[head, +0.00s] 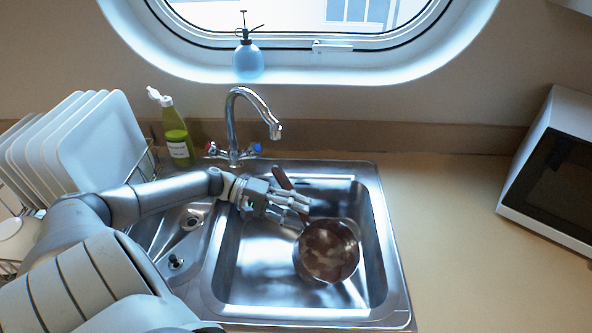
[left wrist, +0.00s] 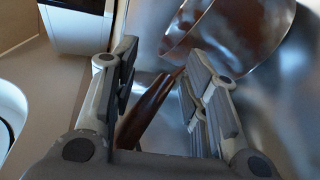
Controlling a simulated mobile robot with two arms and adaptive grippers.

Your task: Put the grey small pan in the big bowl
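The small pan (head: 328,252) has a shiny metal body with brown reflections and a reddish-brown handle (head: 281,178). It is inside the large right-hand basin of the sink (head: 250,275), the big bowl, with its handle towards the upper left. I cannot tell whether it rests flat on the bottom. My left gripper (head: 303,202) is over the basin at the handle and hides part of it. In the left wrist view the fingers (left wrist: 160,68) are apart, with the handle (left wrist: 148,105) between them and the pan body (left wrist: 235,38) beyond. My right gripper is out of view.
A chrome faucet (head: 240,105) stands behind the sink, beside a green soap bottle (head: 177,135). A smaller basin (head: 170,232) lies left of the big one. A rack with white plates (head: 100,145) stands at left, a microwave (head: 560,165) at right. The right counter (head: 450,230) is clear.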

